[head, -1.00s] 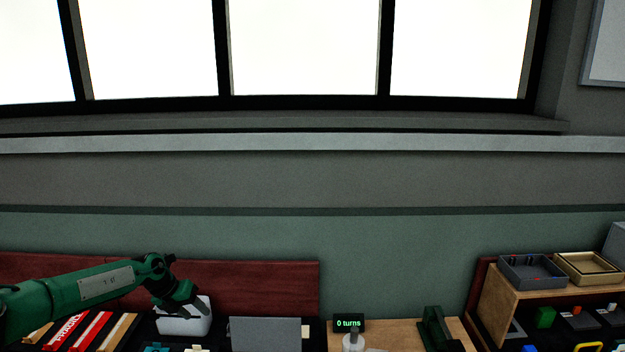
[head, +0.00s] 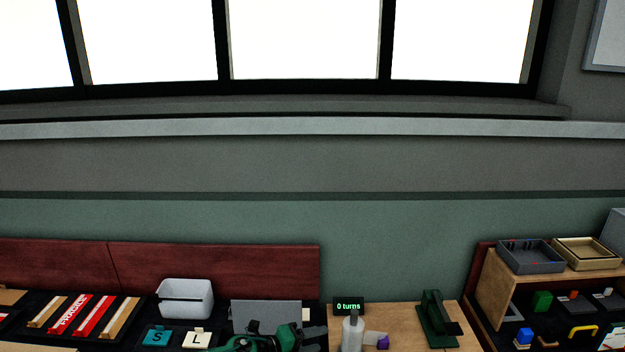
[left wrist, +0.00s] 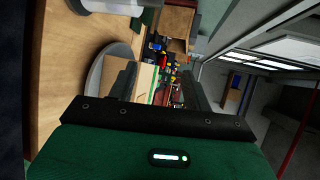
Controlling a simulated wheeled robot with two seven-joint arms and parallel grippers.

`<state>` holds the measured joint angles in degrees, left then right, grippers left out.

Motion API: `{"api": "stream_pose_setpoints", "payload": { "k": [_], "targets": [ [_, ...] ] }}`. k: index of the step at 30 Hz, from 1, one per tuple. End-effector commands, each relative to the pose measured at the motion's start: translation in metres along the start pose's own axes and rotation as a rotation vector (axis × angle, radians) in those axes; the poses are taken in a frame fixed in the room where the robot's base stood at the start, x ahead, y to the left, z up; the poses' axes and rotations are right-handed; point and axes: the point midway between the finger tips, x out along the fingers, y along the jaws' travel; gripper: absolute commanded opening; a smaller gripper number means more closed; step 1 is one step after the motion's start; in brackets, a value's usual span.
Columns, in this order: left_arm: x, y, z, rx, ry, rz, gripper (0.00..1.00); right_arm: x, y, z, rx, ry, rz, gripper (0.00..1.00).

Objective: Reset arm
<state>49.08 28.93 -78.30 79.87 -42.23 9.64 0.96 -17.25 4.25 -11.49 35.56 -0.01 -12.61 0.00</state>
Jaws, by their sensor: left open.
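My left gripper (head: 312,338) shows at the bottom middle of the head view, with its green arm low along the bottom edge. It is in front of the grey panel (head: 266,314) and left of the wooden board (head: 400,328). In the left wrist view the two dark fingers of the left gripper (left wrist: 160,88) stand apart, with no object seen held between them. My right gripper does not show in either view.
A white bin (head: 185,298) stands at the back left, with S (head: 157,337) and L (head: 196,339) cards before it. A "0 turns" display (head: 348,306), a white cylinder (head: 352,334) and a green stand (head: 436,318) are at the wooden board. Shelves (head: 500,285) stand at right.

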Motion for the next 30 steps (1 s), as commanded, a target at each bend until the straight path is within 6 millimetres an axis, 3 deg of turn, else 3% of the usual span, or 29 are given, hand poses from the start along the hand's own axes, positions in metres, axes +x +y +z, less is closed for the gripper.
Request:
{"api": "stream_pose_setpoints", "payload": {
  "k": [1,6,14,23,30],
  "targets": [
    [0.006,-0.007,-0.019,-0.076,-0.031,-0.049,0.50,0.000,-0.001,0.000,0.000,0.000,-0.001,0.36],
    [0.007,-0.031,-0.050,-0.331,-0.177,-0.176,0.50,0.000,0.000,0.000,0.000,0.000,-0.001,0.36],
    [-0.028,-0.037,-0.068,-0.752,-0.431,-0.267,0.50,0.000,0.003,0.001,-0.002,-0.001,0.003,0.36],
    [-0.109,0.008,-0.084,-1.240,-0.747,-0.227,0.50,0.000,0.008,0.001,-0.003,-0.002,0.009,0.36],
    [-0.197,0.063,-0.121,-1.597,-1.001,-0.099,0.50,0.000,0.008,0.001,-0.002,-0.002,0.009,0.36]
  ]
}}
